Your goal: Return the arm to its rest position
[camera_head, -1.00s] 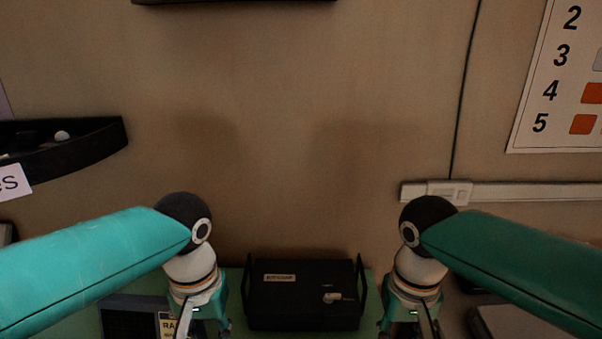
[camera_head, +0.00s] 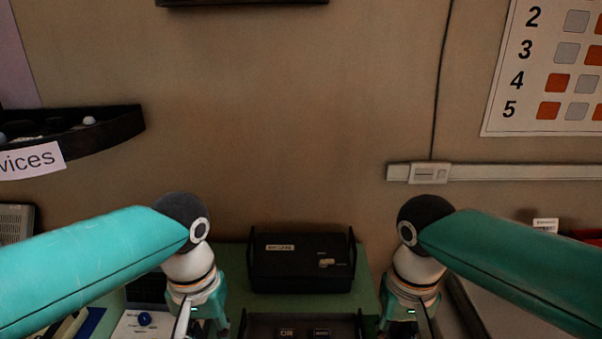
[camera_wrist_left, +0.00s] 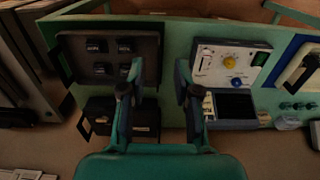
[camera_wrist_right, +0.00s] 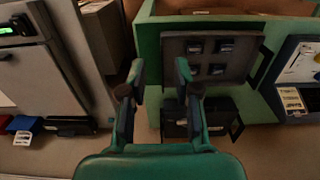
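In the head view, my left arm (camera_head: 95,255) comes in from the left and my right arm (camera_head: 515,260) from the right, both bent downward at the black joints. My left gripper (camera_head: 203,329) and right gripper (camera_head: 408,329) hang at the lower picture edge, their tips cut off. In the left wrist view, the left gripper's fingers (camera_wrist_left: 157,92) are spread apart with nothing between them. In the right wrist view, the right gripper's fingers (camera_wrist_right: 158,90) are also spread and empty.
A black box (camera_head: 300,278) with handles stands on a green surface (camera_head: 232,270) between my arms. A black panel with several buttons (camera_wrist_left: 105,82) and a white panel with knobs (camera_wrist_left: 222,65) show below. A shelf (camera_head: 100,140) and chart (camera_head: 555,115) hang on the wall.

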